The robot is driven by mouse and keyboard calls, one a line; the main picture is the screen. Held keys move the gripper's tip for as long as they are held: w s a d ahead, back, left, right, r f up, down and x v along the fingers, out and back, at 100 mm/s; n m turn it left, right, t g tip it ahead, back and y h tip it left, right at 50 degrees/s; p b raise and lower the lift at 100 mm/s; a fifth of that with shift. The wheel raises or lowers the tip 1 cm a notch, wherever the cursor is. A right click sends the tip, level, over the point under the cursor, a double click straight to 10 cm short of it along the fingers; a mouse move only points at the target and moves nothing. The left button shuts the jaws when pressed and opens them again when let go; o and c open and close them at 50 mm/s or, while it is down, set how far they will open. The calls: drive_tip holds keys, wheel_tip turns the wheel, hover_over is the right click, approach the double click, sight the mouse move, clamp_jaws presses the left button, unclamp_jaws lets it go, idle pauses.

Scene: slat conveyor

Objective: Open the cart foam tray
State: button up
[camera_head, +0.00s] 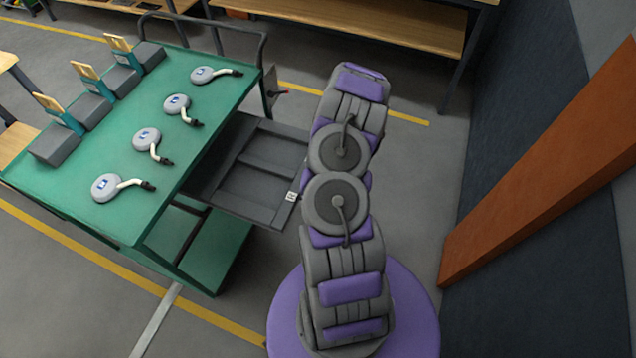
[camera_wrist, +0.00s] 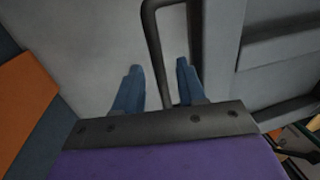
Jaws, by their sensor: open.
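The green cart (camera_head: 125,115) stands at the left in the head view. Its dark grey foam tray (camera_head: 247,204) sticks out from under the cart top on the right side, with its recesses showing and a small white label at its outer edge. My arm covers the space just right of the tray, and my gripper is hidden there. In the wrist view my gripper (camera_wrist: 158,68) is open, its two blue fingers apart. A dark curved bar (camera_wrist: 152,30), seemingly a handle, passes between the fingers. A grey panelled surface (camera_wrist: 268,75) lies to the right, probably the tray.
Several round grey devices with white hoses (camera_head: 147,140) and several grey boxes (camera_head: 92,110) sit on the cart top. An orange beam (camera_head: 545,175) and dark wall stand at the right. A wooden bench (camera_head: 370,22) is at the back. Grey floor is clear around the cart's front.

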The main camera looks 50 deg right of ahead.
drive_tip(key=shift+d, duration=0.1)
drive_tip(key=shift+r, duration=0.3)
drive_tip(key=s+d+r+p, duration=0.1)
drive_tip(key=s+r+p, duration=0.2)
drive_tip(key=r, duration=1.3)
drive_tip(key=shift+r, duration=0.2)
